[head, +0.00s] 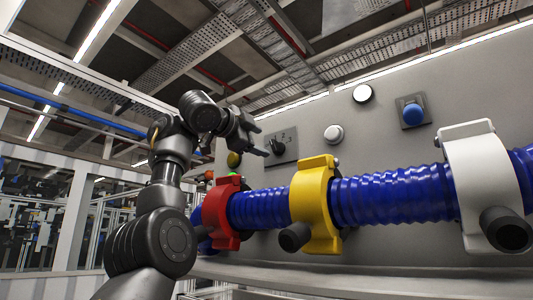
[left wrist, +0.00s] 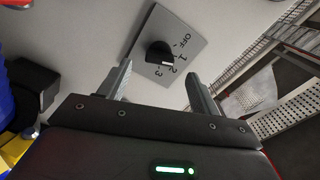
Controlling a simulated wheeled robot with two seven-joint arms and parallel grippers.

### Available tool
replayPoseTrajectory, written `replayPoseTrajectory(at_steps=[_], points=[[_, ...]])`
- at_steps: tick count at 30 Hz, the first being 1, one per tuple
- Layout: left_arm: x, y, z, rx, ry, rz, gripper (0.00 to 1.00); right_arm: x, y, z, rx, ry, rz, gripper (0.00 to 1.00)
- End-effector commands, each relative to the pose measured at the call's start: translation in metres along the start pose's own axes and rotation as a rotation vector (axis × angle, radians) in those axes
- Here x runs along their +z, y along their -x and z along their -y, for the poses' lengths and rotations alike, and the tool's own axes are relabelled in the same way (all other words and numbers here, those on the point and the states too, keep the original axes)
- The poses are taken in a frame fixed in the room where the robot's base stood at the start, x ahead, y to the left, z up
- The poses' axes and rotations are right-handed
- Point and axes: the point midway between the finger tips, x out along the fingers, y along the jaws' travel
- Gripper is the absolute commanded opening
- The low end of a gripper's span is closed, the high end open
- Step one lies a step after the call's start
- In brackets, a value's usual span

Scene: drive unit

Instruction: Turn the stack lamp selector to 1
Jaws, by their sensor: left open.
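The selector is a black knob (left wrist: 158,52) on a grey square plate (left wrist: 181,30) marked OFF, 1, 2 and 3, set in a grey panel. The knob's pointed side faces the numbers, but I cannot tell exactly which one it marks. In the head view the selector plate (head: 289,143) is on the panel left of centre. My left gripper (left wrist: 157,76) is open and empty; its two fingers stand on either side of the knob in the picture, apart from it. In the head view my left gripper (head: 262,148) is just left of the plate, partly covering it. My right gripper is not in view.
A blue corrugated hose (head: 390,195) crosses below the selector, held by red (head: 221,212), yellow (head: 315,205) and white (head: 482,180) clamps with protruding black handles. A white knob (head: 333,134), a round white lamp (head: 362,93) and a blue button (head: 412,113) are to the right.

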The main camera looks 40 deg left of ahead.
Motion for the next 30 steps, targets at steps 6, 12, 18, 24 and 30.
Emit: replayPoseTrajectory(at_steps=[6, 12, 18, 24, 30], points=[[0.000, 0.038, -0.003, 0.000, 0.001, -0.002, 0.64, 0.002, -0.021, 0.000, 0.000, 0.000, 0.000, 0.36], [0.000, 0.050, -0.001, 0.002, 0.000, 0.000, 0.64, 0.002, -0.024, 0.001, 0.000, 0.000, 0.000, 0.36], [0.000, 0.051, 0.000, 0.001, 0.000, 0.000, 0.64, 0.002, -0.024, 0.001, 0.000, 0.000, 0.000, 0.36], [-0.001, 0.051, 0.000, 0.001, 0.000, 0.000, 0.64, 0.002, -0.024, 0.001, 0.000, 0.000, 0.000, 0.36], [-0.001, 0.051, 0.000, 0.001, 0.000, -0.001, 0.64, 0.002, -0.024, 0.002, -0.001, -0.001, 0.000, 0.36]])
